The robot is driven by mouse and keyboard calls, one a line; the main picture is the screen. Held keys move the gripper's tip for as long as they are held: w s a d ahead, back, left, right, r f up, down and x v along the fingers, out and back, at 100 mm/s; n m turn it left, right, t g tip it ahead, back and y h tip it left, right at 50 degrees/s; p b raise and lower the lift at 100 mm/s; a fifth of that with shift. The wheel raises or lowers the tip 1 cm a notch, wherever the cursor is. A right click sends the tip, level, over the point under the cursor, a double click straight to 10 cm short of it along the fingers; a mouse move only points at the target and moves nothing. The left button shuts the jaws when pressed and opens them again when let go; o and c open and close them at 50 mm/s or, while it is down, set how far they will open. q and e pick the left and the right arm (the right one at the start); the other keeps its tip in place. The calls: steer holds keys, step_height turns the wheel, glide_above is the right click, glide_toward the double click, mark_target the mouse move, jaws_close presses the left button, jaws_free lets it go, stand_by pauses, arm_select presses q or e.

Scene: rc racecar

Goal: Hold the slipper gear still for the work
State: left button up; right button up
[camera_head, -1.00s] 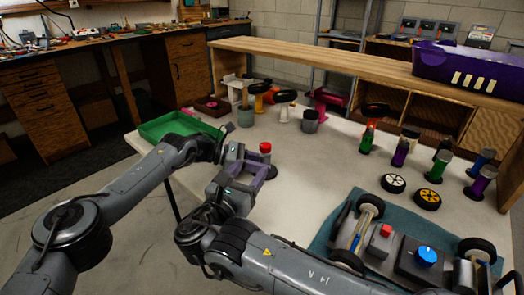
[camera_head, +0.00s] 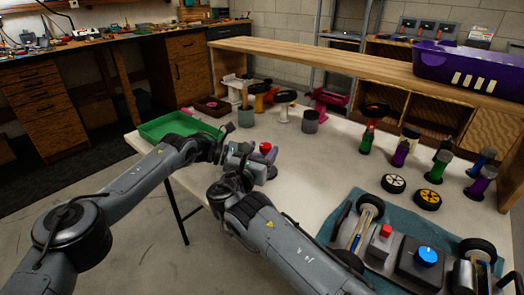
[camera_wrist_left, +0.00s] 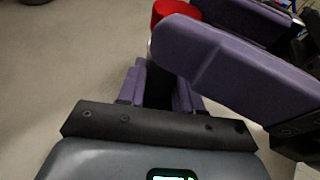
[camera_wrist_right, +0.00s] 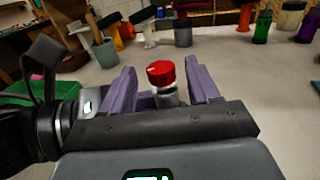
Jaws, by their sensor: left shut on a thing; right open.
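A red-capped piece (camera_head: 266,147) with a silver shaft stands upright near the table's front left edge. In the right wrist view its red cap (camera_wrist_right: 161,72) shows between the purple fingers of my right gripper (camera_wrist_right: 160,88), which is open around or just short of the shaft. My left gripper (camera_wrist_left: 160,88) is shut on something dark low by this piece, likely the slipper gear. The right gripper's purple finger crosses the left wrist view and hides much of that grip. The gear's outline and teeth cannot be made out.
A green tray (camera_head: 180,127) lies at the table's left. The car chassis (camera_head: 390,245) rests on a blue mat (camera_head: 335,225) at front right. Two wheels (camera_head: 394,183) and several upright bottles and tools stand at the right. The table's middle is clear.

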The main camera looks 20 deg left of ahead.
steer(key=shift+w+d, duration=0.1)
steer(key=shift+w, duration=0.15)
steer(key=c, duration=1.1)
steer(key=shift+o, duration=0.2)
steer(key=shift+n+y, duration=0.4)
steer(key=shift+y, duration=0.2)
steer(key=n+y, duration=0.1)
steer(key=y, duration=0.1)
steer(key=d+n+y, duration=0.1)
steer(key=shift+w+y, duration=0.1)
steer(key=shift+y, duration=0.3)
steer(key=shift+d+n+g+y, duration=0.15)
steer(key=shift+n+g+y, duration=0.55)
steer(key=shift+n+y, duration=1)
steer(key=shift+y, duration=0.4)
